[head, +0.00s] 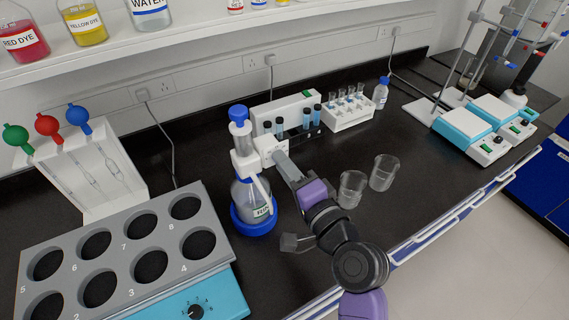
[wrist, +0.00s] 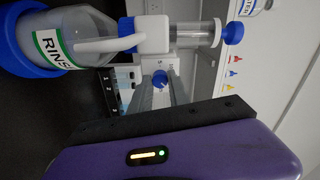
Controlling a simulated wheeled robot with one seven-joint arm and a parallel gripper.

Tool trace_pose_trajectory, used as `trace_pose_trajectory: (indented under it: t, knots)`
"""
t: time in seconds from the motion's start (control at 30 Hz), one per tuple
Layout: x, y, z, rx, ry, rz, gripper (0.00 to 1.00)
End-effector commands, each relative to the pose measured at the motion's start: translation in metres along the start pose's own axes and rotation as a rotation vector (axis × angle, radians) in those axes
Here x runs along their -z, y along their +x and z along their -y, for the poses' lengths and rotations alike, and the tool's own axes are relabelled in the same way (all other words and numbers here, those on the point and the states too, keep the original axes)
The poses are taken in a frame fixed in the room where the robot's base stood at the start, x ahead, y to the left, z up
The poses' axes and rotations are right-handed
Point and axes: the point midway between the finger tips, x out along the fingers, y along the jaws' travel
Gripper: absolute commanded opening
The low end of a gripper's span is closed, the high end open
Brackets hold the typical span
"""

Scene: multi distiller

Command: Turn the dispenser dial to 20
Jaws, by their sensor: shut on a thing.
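The dispenser (head: 242,190) is a rinse bottle with a blue base, a white head and a blue top knob. It stands upright on the black bench, and its labelled bottle (wrist: 62,45) lies sideways across the upper left of the wrist view. The small blue dial (wrist: 160,78) sits on a white face (wrist: 157,65); its setting is too small to read. My gripper (wrist: 162,88) has its grey fingers on either side of the dial, shut on it. In the head view my gripper (head: 279,160) reaches a white block right of the dispenser head, and the dial is hidden there.
Two glass beakers (head: 351,190) (head: 383,173) stand close to the right of my arm. A grey rack (head: 118,262) with numbered holes fills the front left. Vial racks (head: 348,114) stand behind, and hotplates (head: 466,127) are at the right.

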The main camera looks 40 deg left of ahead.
Motion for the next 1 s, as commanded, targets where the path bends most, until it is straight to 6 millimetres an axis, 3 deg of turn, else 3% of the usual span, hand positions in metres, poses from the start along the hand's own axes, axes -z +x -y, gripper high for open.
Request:
trace_pose_trajectory:
  t: [0.23,0.27,0.37,0.73,1.0]
  knots:
    - [0.001,-0.001,-0.002,-0.002,0.000,-0.001,0.00]
    - [0.001,-0.001,-0.002,-0.003,0.000,-0.001,0.24]
    - [0.001,-0.001,-0.002,-0.002,0.000,-0.001,0.43]
    - [0.000,-0.003,-0.001,-0.001,-0.001,-0.001,0.44]
    - [0.001,-0.042,-0.003,-0.001,-0.001,-0.003,0.44]
